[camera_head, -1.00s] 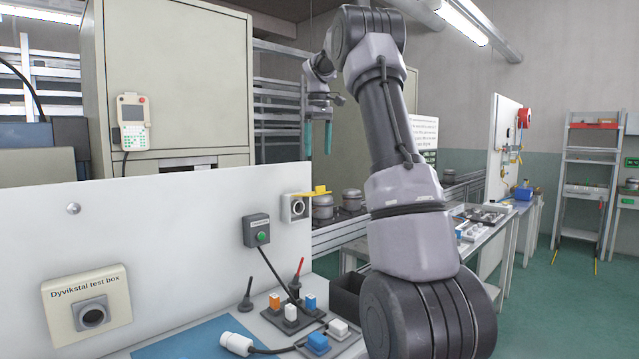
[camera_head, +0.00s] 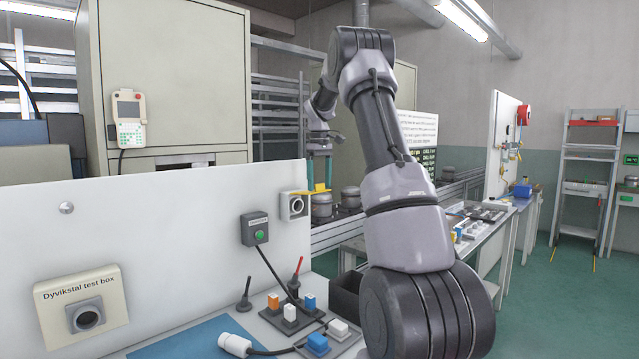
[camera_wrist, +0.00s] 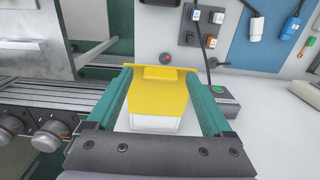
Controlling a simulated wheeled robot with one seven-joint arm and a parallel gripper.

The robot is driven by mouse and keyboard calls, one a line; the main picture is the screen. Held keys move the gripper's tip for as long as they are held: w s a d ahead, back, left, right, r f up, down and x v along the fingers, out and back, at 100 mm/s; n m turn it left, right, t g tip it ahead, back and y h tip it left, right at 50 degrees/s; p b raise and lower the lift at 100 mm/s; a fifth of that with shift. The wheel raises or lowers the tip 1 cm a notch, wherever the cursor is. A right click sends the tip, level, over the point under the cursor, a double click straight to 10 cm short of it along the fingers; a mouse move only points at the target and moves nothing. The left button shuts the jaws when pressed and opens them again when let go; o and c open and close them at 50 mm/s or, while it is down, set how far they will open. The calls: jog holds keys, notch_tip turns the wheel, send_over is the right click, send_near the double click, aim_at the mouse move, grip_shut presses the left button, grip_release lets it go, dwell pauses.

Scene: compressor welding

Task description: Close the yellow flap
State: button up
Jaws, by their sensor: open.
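The yellow flap (camera_head: 315,192) sticks out from the top of a white socket box (camera_head: 293,207) on the white panel, and the socket's round opening shows below it. In the wrist view the yellow flap (camera_wrist: 160,88) lies between the two teal fingers, with the white box (camera_wrist: 152,124) under it. My gripper (camera_head: 318,182) is open, fingers pointing down, one on each side of the flap. It also shows in the wrist view (camera_wrist: 160,78). I cannot tell whether either finger touches the flap.
A switch box with a green button (camera_head: 256,229) is on the panel beside the socket. Metal compressors (camera_head: 321,206) stand on the conveyor behind the panel. Coloured plugs (camera_head: 290,309) and a black bin (camera_head: 346,294) are on the bench below.

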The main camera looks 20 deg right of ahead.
jog(key=shift+f, duration=0.15)
grip_shut()
